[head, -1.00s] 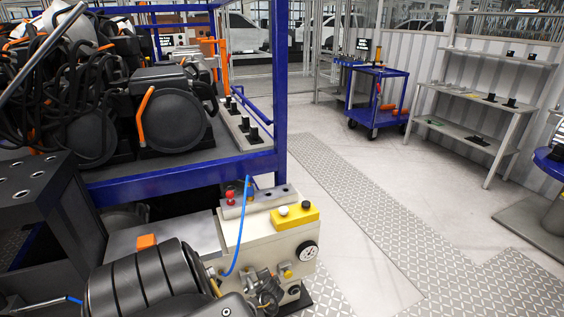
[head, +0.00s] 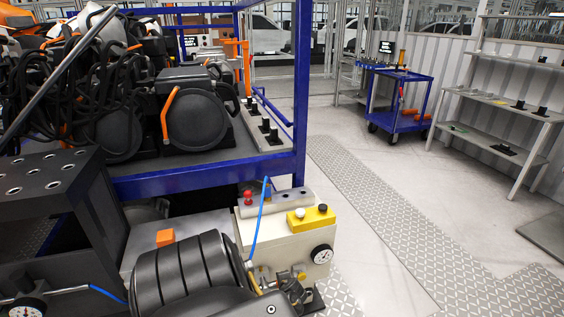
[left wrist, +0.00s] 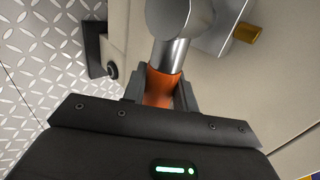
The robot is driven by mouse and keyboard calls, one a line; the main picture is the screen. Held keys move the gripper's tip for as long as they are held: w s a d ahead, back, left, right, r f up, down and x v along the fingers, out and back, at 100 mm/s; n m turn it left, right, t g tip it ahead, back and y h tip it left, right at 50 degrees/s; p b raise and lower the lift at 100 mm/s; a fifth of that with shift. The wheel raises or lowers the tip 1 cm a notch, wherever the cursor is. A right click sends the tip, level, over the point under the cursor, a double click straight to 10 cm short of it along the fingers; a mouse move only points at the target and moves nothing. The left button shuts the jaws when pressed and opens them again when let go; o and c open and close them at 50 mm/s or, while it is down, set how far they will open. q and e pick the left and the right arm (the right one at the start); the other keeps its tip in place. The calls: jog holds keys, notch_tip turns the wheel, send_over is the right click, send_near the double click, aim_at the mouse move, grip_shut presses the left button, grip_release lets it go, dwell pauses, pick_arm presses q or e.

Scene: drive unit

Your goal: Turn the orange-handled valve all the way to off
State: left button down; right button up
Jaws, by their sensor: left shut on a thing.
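The orange valve handle (left wrist: 158,88) shows in the left wrist view, attached to a shiny metal stem (left wrist: 170,45). My left gripper (left wrist: 160,82) is shut on this handle, one finger at each side. In the head view, my black left arm covers much of the lower middle, and the orange handle cannot be made out. Metal valve fittings (head: 297,274) show on the front of the cream drive unit (head: 285,240), below its yellow button box (head: 310,218). My right gripper is not in view.
A round gauge (head: 321,254) sits on the unit's front right. A thin blue hose (head: 260,222) rises in front of it. A blue rack (head: 200,175) with black machines stands behind. A blue cart (head: 398,95) is farther off. The floor on the right is clear.

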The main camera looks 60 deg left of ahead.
pick_arm(q)
jog(key=c, duration=1.2)
grip_release()
jog(key=shift+s+f, duration=0.15)
jog(key=shift+s, duration=0.05)
jog(key=shift+o, duration=0.5)
jog(key=shift+w, duration=0.1)
jog(key=p+v, duration=0.5)
jog(key=v, duration=0.5)
jog(key=shift+d+r, duration=0.25)
jog(key=shift+r, duration=0.1)
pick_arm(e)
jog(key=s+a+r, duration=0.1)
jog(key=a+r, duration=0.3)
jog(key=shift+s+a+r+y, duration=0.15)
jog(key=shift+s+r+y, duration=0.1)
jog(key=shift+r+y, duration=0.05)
